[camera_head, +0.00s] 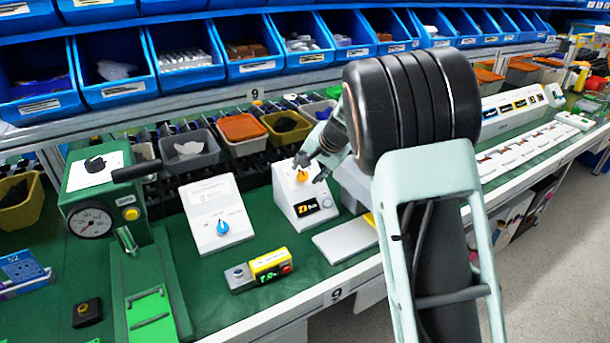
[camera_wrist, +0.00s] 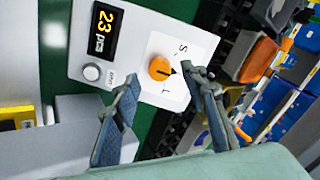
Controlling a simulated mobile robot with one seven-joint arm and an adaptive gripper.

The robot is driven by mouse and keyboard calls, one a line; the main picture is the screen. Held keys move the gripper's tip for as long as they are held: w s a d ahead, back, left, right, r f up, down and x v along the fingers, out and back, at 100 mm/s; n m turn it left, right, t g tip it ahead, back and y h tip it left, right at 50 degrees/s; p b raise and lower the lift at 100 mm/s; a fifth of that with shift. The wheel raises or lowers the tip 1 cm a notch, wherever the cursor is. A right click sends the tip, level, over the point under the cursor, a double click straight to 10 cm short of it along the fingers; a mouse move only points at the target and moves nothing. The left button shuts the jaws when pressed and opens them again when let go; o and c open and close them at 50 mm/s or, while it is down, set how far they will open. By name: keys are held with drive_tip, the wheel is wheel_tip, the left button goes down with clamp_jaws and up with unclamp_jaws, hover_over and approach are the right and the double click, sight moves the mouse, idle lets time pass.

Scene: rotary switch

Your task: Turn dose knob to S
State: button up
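The dose knob (camera_wrist: 160,68) is orange with a dark pointer mark, on a white panel between the letters S and L. In the wrist view the mark points right, between the two letters. The knob also shows in the head view (camera_head: 301,176), on top of a white dispenser box (camera_head: 290,205) with a lit display. My gripper (camera_wrist: 158,80) is open and empty. Its fingers are on either side of the knob in the picture, the right fingertip close to it; I cannot tell whether it touches. In the head view my gripper (camera_head: 311,169) is just above the box.
A white box with a blue knob (camera_head: 217,218) stands left of the dispenser. A small yellow-and-grey device (camera_head: 262,270) lies in front. A green press with a gauge (camera_head: 90,222) is at far left. Bins (camera_head: 240,130) stand behind. Some green bench top is clear.

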sight(304, 176)
drive_tip(key=shift+x, duration=1.4)
drive_tip(key=shift+s, duration=0.1)
clamp_jaws()
drive_tip(key=shift+f+n+b, duration=0.15)
drive_tip(key=shift+n+b, duration=0.35)
drive_tip(key=shift+b, duration=0.2)
drive_tip(key=shift+f+n+b, duration=0.1)
drive_tip(key=shift+n+b, duration=0.5)
drive_tip(key=shift+b, duration=0.2)
drive_tip(key=n+b, duration=0.3)
drive_tip(key=shift+n, duration=0.3)
drive_tip(key=n+b, duration=0.4)
drive_tip(key=n, duration=0.1)
drive_tip(key=shift+n, duration=0.4)
drive_tip(key=shift+s, duration=0.1)
